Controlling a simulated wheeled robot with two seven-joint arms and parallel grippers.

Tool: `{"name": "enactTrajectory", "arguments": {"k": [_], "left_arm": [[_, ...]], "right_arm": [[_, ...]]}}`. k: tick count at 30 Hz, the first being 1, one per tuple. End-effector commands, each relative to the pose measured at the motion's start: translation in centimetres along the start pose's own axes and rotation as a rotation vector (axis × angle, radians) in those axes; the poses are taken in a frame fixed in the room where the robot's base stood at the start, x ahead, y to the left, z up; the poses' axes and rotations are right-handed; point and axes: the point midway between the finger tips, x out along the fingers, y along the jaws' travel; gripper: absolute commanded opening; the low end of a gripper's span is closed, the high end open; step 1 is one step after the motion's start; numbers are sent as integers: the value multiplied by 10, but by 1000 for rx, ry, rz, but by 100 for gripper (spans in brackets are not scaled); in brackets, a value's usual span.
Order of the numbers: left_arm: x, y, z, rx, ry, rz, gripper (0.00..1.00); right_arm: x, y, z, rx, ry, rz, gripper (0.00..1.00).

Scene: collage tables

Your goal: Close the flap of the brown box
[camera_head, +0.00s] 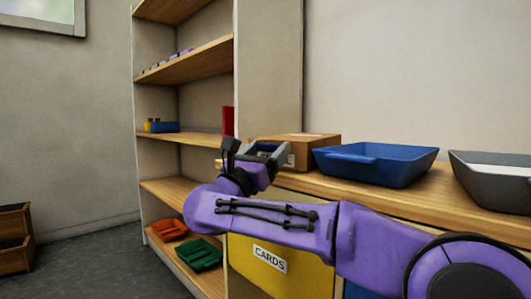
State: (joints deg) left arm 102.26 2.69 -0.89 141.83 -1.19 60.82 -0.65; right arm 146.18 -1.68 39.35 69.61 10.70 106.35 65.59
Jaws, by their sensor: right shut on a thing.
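The brown box (310,143) sits on the wooden counter (440,196), left of the blue tray. A tape strip and a white label show on it, and its visible top looks flat. My right gripper (268,151) is at the box's near left end, overlapping it in the picture. It is shut on the box, but I cannot tell whether on the flap or on another part. The gripper and wrist hide the box's left front portion. The flap's exact position is not clear. My left gripper is not in view.
A blue tray (376,178) and a grey tray (492,200) stand on the counter to the right. A tall shelf (196,66) rises behind on the left. A yellow bin labelled CARDS (262,279) is under the counter. My right arm crosses in front of the counter.

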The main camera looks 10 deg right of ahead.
Motion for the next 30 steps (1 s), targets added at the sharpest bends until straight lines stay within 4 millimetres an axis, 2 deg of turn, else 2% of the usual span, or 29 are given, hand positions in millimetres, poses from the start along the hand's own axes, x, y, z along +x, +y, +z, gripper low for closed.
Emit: {"name": "enactTrajectory", "arguments": {"k": [1, 10, 11, 12, 13, 23, 26, 30], "left_arm": [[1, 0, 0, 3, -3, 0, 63], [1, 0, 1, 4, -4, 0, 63], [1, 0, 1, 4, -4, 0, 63], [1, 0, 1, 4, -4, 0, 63], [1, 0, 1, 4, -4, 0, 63], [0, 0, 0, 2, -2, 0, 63], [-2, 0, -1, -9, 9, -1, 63], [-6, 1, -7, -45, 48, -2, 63]], "right_arm": [[0, 0, -8, -5, 16, -5, 20], [-1, 1, -9, -5, 18, -3, 19], [-1, 1, -9, -5, 18, -3, 80], [-1, 1, -9, -5, 18, -3, 94], [-1, 1, -8, -4, 18, -3, 100], [-4, 2, -4, -2, 10, 2, 100], [-18, 3, -3, -3, 8, 4, 100], [-51, 2, -2, -4, 8, 3, 100]]}}
